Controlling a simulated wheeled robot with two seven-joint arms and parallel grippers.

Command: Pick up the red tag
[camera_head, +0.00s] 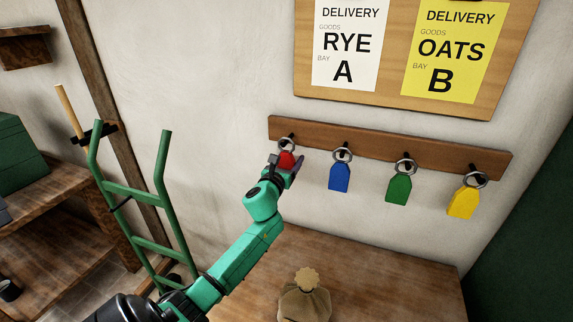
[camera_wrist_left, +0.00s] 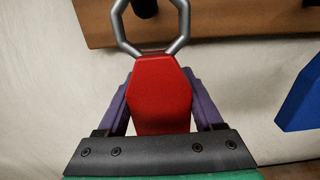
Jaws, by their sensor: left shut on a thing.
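The red tag (camera_head: 287,160) hangs by its metal ring at the left end of the wooden peg rail (camera_head: 375,146). My left gripper (camera_head: 285,166) is shut on the red tag, with a finger on each side of it. In the left wrist view the red tag (camera_wrist_left: 160,92) fills the space between the purple fingers of my left gripper (camera_wrist_left: 161,105). Its ring (camera_wrist_left: 152,40) stands above the fingers, in front of the rail; the ring still appears to be around the peg. The lower end of the tag is hidden by the gripper. My right gripper is not in view.
Blue (camera_head: 339,177), green (camera_head: 399,190) and yellow (camera_head: 463,203) tags hang to the right. A notice board (camera_head: 390,97) is above. A tied sack (camera_head: 304,301) stands on the table (camera_head: 365,275) below. A green hand truck (camera_head: 150,210) leans at left.

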